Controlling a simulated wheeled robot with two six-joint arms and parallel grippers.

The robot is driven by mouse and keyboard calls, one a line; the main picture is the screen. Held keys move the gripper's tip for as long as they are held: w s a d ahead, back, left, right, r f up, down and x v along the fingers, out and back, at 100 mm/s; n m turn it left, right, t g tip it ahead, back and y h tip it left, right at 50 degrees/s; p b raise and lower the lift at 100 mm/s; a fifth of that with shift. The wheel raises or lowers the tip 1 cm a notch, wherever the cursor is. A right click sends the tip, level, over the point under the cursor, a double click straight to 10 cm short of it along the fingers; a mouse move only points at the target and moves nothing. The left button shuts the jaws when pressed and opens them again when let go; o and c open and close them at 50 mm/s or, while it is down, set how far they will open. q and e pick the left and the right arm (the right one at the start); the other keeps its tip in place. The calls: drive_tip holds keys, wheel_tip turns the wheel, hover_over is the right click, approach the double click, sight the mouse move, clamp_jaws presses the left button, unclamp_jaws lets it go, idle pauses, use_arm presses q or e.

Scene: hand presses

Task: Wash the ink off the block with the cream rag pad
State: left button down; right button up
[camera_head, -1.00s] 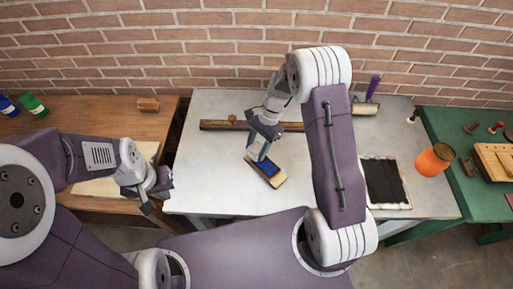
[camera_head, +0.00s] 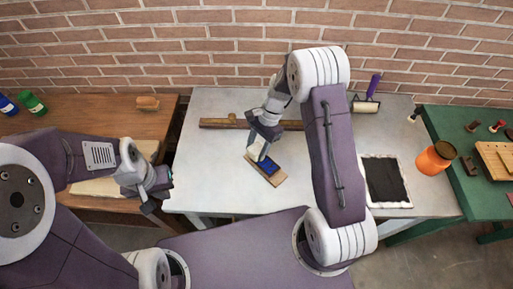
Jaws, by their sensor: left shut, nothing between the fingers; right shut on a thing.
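The block (camera_head: 277,179) lies tilted on the pale table, a light wooden piece with a patch of blue ink (camera_head: 269,167) on its top. My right gripper (camera_head: 258,151) is over the block's upper left end, shut on a small cream thing that looks like the rag pad (camera_head: 256,154). The pad is at or just above the inked face; I cannot tell whether it touches. The gripper hides the far end of the block. My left gripper (camera_head: 160,190) is shut and empty, left of the pale table's near left corner.
A wooden bar (camera_head: 218,123) lies behind the block. A purple-handled roller (camera_head: 367,100), a black ink slab (camera_head: 384,181) and an orange jar (camera_head: 435,158) are to the right. Green and blue bottles (camera_head: 32,104) stand far left. The pale table is clear around the block.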

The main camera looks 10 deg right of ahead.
sight(271, 174)
drive_tip(key=shift+f, duration=0.3)
drive_tip(key=shift+s+d+r, duration=0.1)
drive_tip(key=shift+s+d, duration=0.25)
drive_tip(key=shift+s, duration=0.3)
drive_tip(key=shift+s+d+r, duration=0.1)
drive_tip(key=shift+s+d, duration=0.25)
drive_tip(key=shift+s, duration=0.25)
drive_tip(key=shift+s+d+f+p, duration=0.15)
drive_tip(key=shift+s+d, duration=0.25)
drive_tip(key=shift+s, duration=0.35)
drive_tip(key=shift+s+d+f+p, duration=0.15)
drive_tip(key=shift+s+d, duration=0.25)
drive_tip(key=shift+s, duration=0.3)
drive_tip(key=shift+s+d+r, duration=0.1)
drive_tip(key=shift+s+d, duration=0.15)
drive_tip(key=shift+s, duration=0.2)
drive_tip(key=shift+s+d+r, duration=0.1)
drive_tip(key=shift+s+d, duration=0.1)
drive_tip(key=shift+s, duration=0.2)
drive_tip(key=shift+s+d, duration=0.3)
drive_tip(key=shift+s, duration=0.15)
drive_tip(key=shift+f, duration=0.1)
